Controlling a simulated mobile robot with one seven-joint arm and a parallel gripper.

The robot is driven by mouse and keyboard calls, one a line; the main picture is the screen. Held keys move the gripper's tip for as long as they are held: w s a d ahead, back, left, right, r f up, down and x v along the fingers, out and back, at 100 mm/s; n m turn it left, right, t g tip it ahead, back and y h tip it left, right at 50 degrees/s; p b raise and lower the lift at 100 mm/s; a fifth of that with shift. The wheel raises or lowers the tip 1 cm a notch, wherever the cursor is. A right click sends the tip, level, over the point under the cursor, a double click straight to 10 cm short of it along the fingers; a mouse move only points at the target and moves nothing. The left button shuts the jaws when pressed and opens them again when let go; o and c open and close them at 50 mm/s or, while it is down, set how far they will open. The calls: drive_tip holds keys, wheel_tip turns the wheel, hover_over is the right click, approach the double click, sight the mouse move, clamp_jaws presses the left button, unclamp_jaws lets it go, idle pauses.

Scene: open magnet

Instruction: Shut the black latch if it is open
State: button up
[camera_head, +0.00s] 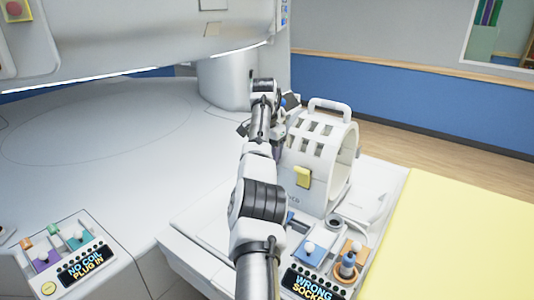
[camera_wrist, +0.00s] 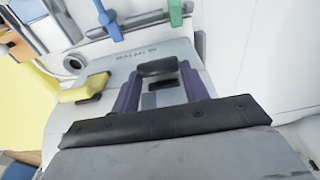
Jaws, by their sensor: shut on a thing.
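The white head coil (camera_head: 318,150), with a handle on top and slots in its side, stands on the patient table. In the wrist view, the black latch (camera_wrist: 156,68) sits on the coil's pale side, between the two purple-grey fingers of my gripper (camera_wrist: 161,74). My gripper is shut on the black latch. Whether the latch lies flush or stands out is unclear, as the fingers cover its sides. In the head view, my gripper reaches the coil's far left side, and the black latch is hidden there.
A yellow latch (camera_head: 303,177) is on the coil's near side; it also shows in the wrist view (camera_wrist: 85,90). A socket panel reading "WRONG SOCKET" (camera_head: 305,284) lies in front of the coil. A yellow surface (camera_head: 460,230) is at right. The magnet (camera_head: 150,35) overhangs at upper left.

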drive_tip(key=shift+w, duration=0.15)
idle(0.3)
drive_tip(key=o, duration=1.4)
drive_tip(key=shift+d, duration=0.1)
